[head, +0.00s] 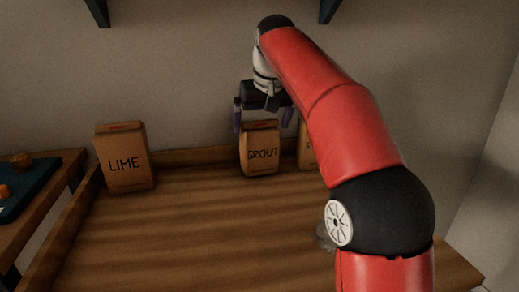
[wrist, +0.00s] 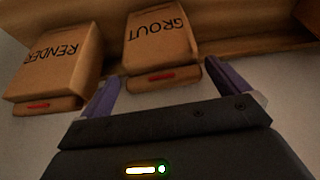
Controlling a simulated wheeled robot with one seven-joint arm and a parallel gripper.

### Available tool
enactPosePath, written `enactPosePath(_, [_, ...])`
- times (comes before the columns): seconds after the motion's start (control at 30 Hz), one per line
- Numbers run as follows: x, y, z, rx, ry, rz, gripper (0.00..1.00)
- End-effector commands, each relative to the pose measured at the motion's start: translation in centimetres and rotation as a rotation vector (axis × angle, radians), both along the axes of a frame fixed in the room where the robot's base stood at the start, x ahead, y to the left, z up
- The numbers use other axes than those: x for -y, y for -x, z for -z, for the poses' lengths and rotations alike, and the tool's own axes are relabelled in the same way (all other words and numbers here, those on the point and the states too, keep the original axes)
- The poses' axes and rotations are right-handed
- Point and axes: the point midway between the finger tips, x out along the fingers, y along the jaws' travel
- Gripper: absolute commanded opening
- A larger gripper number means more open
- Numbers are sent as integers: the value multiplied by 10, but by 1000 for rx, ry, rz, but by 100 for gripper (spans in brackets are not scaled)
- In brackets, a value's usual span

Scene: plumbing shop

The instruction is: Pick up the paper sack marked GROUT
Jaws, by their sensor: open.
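The brown paper sack marked GROUT (head: 260,158) stands upright at the back of the wooden bench, against its raised back edge. My gripper (head: 263,117) is above it, with its purple fingers spread around the sack's top in the head view. In the wrist view the GROUT sack (wrist: 158,42) appears upside down, between and beyond the two open fingers (wrist: 160,82). Nothing is held. I cannot tell whether the fingers touch the sack.
A sack marked LIME (head: 124,160) stands at the bench's back left. A sack marked RENDER (wrist: 55,62) stands close beside GROUT, mostly hidden by my arm in the head view. The wooden bench (head: 190,225) is clear in front. A blue tray (head: 30,188) lies far left.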

Motion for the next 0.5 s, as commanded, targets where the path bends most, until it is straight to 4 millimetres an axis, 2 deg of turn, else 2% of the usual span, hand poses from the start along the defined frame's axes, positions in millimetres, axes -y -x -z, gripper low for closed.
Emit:
enactPosePath(0.03, [-2, -2, 10, -4, 0, -1, 100])
enactPosePath(0.23, [-5, -14, 37, -4, 0, 0, 100])
enactPosePath(0.5, [-6, -16, 39, -1, 0, 1, 99])
